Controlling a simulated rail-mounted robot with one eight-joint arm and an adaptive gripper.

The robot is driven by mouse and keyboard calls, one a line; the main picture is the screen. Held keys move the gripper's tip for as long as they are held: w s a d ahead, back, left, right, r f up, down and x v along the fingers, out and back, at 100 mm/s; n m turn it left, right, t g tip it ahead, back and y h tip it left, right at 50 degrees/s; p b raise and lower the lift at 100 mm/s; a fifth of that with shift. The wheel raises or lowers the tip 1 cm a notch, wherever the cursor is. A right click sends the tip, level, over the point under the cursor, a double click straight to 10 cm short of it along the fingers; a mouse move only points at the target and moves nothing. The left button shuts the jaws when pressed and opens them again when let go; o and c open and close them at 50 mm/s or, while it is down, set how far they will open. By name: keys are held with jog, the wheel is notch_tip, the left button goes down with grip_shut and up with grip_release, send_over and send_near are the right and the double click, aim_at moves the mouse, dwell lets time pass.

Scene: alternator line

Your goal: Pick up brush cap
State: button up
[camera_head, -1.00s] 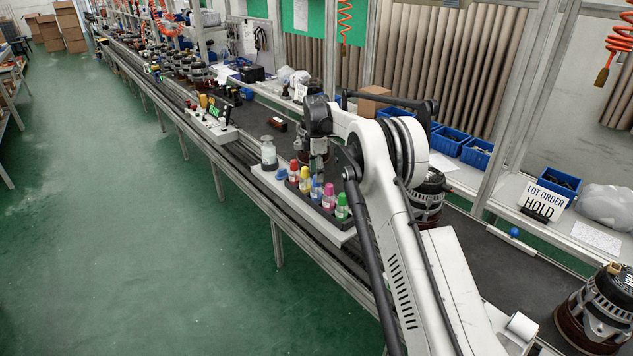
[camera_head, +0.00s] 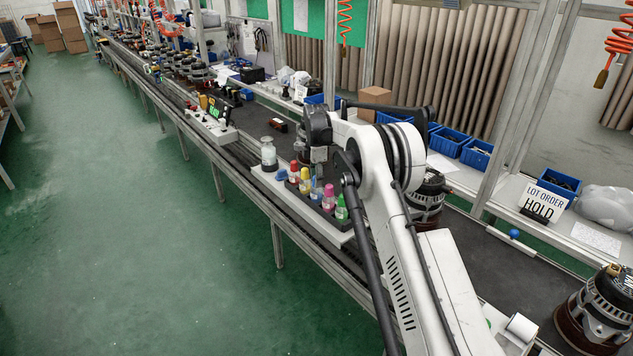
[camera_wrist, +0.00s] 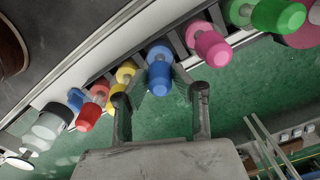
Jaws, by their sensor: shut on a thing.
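A row of small bottles with coloured caps stands in a rack (camera_head: 262,172) at the bench's front edge. The blue brush cap (camera_wrist: 160,72) is between my gripper's (camera_wrist: 161,95) two fingers in the wrist view. My gripper also shows over the rack in the head view (camera_head: 318,172), pointing down, shut on this blue cap (camera_head: 316,192). The bottle under the cap is mostly hidden, so I cannot tell whether they are apart. A yellow cap (camera_wrist: 118,98) is to its left and a pink cap (camera_wrist: 212,48) to its right in the wrist view.
A red cap (camera_head: 294,168), another blue cap (camera_head: 281,175) and a green cap (camera_head: 341,208) share the rack. A clear jar (camera_head: 268,153) stands at its left end. An alternator (camera_head: 427,200) is close behind my arm. Open floor lies in front.

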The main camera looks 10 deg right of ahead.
notch_tip(320, 180, up, 10)
jog(key=shift+b, duration=0.3)
jog(key=shift+o, duration=1.4)
jog(key=c, duration=0.5)
jog(key=shift+o, duration=0.2)
jog(key=shift+w+r, duration=0.1)
